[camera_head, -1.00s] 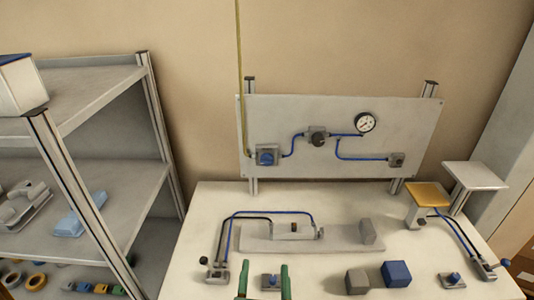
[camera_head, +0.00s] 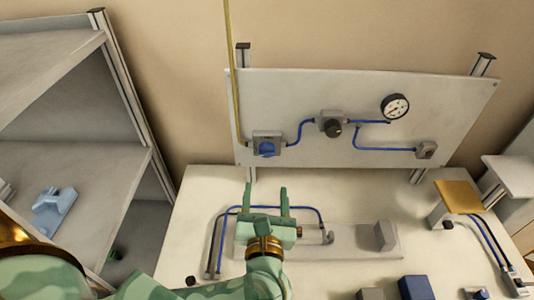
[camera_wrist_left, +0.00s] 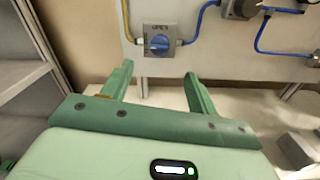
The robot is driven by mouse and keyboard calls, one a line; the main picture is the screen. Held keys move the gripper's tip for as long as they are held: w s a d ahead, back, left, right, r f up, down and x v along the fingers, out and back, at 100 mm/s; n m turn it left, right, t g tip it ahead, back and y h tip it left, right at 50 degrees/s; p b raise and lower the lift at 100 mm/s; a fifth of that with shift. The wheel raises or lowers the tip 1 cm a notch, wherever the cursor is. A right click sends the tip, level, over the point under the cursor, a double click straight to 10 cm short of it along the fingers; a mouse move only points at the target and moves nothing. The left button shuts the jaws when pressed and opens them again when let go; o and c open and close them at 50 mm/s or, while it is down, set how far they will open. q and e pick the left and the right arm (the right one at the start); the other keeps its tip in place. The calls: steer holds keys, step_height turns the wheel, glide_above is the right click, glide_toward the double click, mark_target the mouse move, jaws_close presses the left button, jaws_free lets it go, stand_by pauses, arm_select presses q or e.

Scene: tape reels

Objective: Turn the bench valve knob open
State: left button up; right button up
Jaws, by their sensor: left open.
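The valve knob (camera_head: 266,149) is blue and sits on a grey square plate at the left of the upright panel. In the left wrist view the blue knob (camera_wrist_left: 159,44) shows ahead, with small lettering on the plate above it. My left gripper (camera_head: 266,191) is green, open and empty. It is over the bench below the knob and apart from it. In the left wrist view its fingers (camera_wrist_left: 158,73) stand on either side, below the knob. My right gripper is not in view.
The panel (camera_head: 300,88) also carries a black knob (camera_head: 333,128), a gauge (camera_head: 395,106) and blue tubing. A bench fixture (camera_head: 350,240) with tubes lies below my left gripper. A blue block (camera_head: 416,288) stands front right. A shelf rack (camera_head: 100,160) stands left.

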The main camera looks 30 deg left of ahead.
mark_target(267, 155)
arm_select(q)
steer(key=b+x, duration=0.2)
steer(key=x, duration=1)
steer(key=shift+f+b, duration=0.1)
steer(key=shift+b, duration=0.2)
steer(key=shift+c, duration=0.3)
steer(key=c, duration=0.9)
